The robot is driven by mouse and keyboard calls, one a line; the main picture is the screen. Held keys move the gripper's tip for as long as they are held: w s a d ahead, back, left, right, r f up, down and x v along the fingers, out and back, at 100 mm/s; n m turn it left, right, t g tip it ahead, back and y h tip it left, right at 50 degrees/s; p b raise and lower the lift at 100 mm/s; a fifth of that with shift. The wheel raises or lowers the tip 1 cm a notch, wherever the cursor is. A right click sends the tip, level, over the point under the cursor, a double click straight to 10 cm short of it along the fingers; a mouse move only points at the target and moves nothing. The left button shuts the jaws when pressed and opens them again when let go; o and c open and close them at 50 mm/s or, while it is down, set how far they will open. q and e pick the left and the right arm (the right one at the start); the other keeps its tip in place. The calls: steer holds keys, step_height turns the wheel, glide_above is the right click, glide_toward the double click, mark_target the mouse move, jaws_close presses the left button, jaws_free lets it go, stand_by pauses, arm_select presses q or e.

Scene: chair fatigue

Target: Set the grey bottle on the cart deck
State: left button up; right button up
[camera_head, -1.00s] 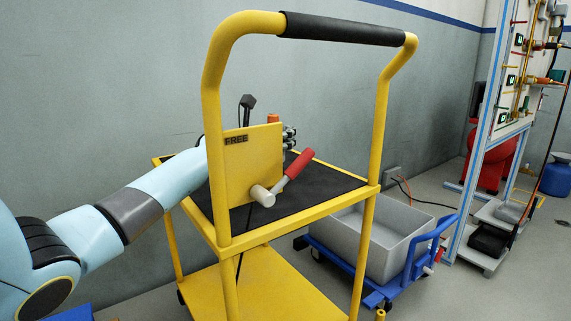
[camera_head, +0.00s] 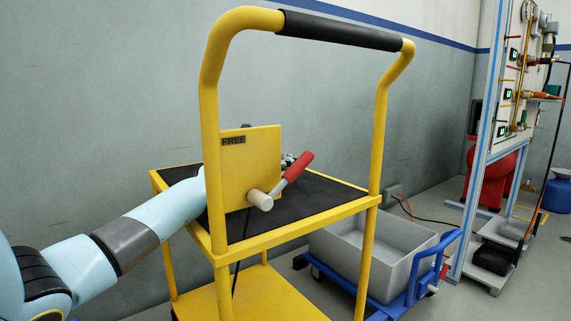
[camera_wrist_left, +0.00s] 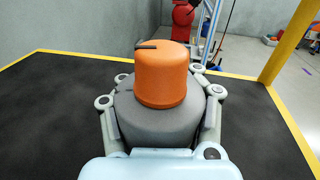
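The grey bottle (camera_wrist_left: 150,120) with an orange cap (camera_wrist_left: 163,78) stands upright between the fingers of my left gripper in the left wrist view. The fingers close around it on both sides. In the head view, the bottle is hidden behind the yellow panel, and only a bit of my left gripper (camera_head: 288,160) shows past its right edge, low over the deck. The cart deck (camera_head: 325,190) is a black mat with a yellow rim; it also surrounds the bottle in the left wrist view (camera_wrist_left: 60,90). The bottle's base is hidden, so contact with the deck cannot be told. My right gripper is out of view.
A blue trolley with a grey bin (camera_head: 395,262) is at the right. The visible deck beside the bottle is clear.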

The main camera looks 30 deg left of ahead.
arm_select(q)
steer(key=o, duration=0.8)
steer(key=shift+o, duration=0.2)
steer(key=shift+r, duration=0.25)
steer(key=s+p, duration=0.1)
steer(key=s, duration=0.2)
steer(key=s+a+p, duration=0.1)
steer(key=s, duration=0.3)
steer(key=shift+a, duration=0.2)
steer(key=s, duration=0.2)
steer(key=s+b, duration=0.1)
steer(key=s, duration=0.1)
steer(key=shift+a+f, duration=0.25)
steer(key=shift+a, duration=0.15)
steer(key=shift+s+r, duration=0.15)
steer(key=shift+s, duration=0.25)
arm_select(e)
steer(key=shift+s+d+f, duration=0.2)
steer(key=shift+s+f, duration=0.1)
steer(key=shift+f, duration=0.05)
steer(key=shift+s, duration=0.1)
